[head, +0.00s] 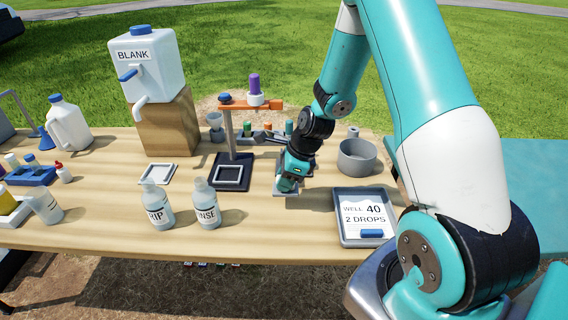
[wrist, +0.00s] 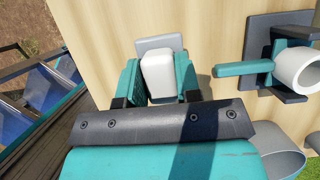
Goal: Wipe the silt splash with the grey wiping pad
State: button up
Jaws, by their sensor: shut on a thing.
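My gripper (head: 290,178) is low over the wooden table, in the middle of the head view. In the wrist view its two teal fingers (wrist: 158,85) are shut on the white block-shaped grip (wrist: 158,72) of the grey wiping pad (wrist: 150,43). The pad's flat grey plate shows beyond the grip, and its edge also shows under my gripper in the head view (head: 284,191). The plate is at or just above the tabletop; I cannot tell if it touches. I see no silt splash in either view; the pad or my arm may hide it.
Two labelled bottles, RIP (head: 158,206) and RINSE (head: 206,205), stand left of my gripper. A stand with an orange arm (head: 252,104) is behind left. A grey bowl (head: 357,158) and a tray (head: 346,234) with a WELL 40 card are to the right.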

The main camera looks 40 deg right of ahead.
jog(key=shift+r+p, duration=0.85)
jog(key=shift+r, duration=0.35)
